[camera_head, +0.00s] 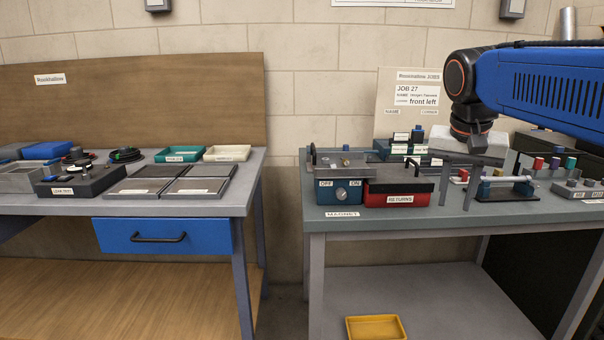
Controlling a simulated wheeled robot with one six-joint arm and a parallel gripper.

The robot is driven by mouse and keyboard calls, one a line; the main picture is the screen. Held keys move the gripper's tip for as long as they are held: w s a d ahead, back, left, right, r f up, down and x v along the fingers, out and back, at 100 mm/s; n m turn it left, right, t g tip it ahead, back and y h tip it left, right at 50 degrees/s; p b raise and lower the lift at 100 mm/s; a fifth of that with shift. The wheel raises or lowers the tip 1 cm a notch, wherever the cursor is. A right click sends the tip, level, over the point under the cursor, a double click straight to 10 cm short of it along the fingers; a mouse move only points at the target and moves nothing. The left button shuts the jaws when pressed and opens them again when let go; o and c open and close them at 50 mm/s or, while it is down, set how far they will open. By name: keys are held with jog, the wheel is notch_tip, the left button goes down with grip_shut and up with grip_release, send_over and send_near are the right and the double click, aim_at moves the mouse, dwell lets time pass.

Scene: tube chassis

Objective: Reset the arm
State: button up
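My blue arm (545,85) reaches in from the upper right over the right bench, bent at a black wrist with orange rings. My gripper (456,205) hangs below the wrist, with a pale grey body and two dark fingers pointing down. The fingers look apart, with nothing visible between them. Their tips appear in front of the bench items, right of the red RETURNS box (397,193). I cannot tell how high they are above the bench top. The arm hides part of the back right of the bench.
On the right bench (385,222) stand a blue box (338,196) marked OFF/ON, a black stand (508,192) and a sign board (388,96). The left bench (237,190) holds trays and tools. A gap separates the benches. A yellow tray (376,327) lies low down.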

jog(key=s+a+f+n+t+y, duration=0.1)
jog(key=s+f+n, duration=0.5)
jog(key=s+f, duration=1.2)
notch_tip(320, 180, down, 4)
jog(key=shift+s+a+f+t+y, duration=0.1)
jog(key=shift+s+a+t+y, duration=0.35)
jog(key=shift+a, duration=0.55)
